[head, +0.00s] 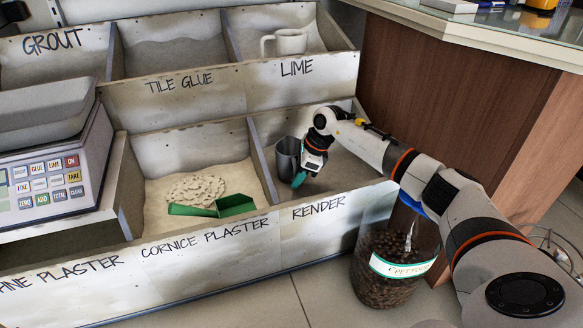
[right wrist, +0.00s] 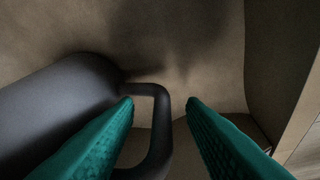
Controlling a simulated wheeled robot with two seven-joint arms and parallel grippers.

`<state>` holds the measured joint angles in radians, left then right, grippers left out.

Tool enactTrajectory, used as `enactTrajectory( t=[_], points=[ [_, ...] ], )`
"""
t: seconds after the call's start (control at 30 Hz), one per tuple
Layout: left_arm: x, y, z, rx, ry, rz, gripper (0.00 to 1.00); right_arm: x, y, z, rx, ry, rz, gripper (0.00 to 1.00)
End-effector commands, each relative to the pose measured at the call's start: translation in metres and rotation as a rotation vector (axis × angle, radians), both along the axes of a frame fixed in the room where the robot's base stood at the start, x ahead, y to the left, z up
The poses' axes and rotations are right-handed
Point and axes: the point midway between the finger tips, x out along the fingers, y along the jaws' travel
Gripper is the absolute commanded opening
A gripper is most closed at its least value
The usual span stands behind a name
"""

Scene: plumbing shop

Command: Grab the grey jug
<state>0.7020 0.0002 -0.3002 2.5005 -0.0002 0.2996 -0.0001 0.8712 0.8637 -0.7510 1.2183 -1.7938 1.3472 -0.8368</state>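The grey jug (head: 287,152) stands in the bin labelled RENDER, against its left divider. My right gripper (head: 301,178) reaches into this bin at the jug's right side and hides part of it. In the right wrist view the dark jug body (right wrist: 55,105) is at the left, and its loop handle (right wrist: 160,125) shows between the two green fingers. The right gripper (right wrist: 160,102) is open there, with clear space on the right of the handle. Whether a finger touches the jug cannot be told. My left gripper is in neither view.
A white mug (head: 290,42) sits in the LIME bin above. A green scoop (head: 222,208) lies on powder in the CORNICE PLASTER bin. A pet food container (head: 385,285) stands on the floor before the bins. A scale (head: 50,150) is at left, a wooden counter (head: 440,95) at right.

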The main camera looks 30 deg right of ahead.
Motion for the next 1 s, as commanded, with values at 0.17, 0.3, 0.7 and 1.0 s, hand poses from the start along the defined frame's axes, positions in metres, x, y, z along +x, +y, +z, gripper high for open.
enactTrajectory(
  t=[0.17, 0.3, 0.7, 1.0],
  points=[
    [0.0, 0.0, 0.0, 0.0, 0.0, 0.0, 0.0, 0.0, 0.0, 0.0, 0.0, 0.0, 0.0, 0.07],
    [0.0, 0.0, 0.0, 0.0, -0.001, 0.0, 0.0, 0.0, 0.0, 0.0, 0.0, 0.0, 0.0, 0.0],
    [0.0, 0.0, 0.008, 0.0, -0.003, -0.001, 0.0, 0.001, -0.001, 0.014, 0.0, -0.004, 0.0, 0.0],
    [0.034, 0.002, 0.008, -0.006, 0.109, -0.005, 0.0, 0.001, 0.0, 0.069, 0.001, -0.004, 0.0, 0.0]
  ],
)
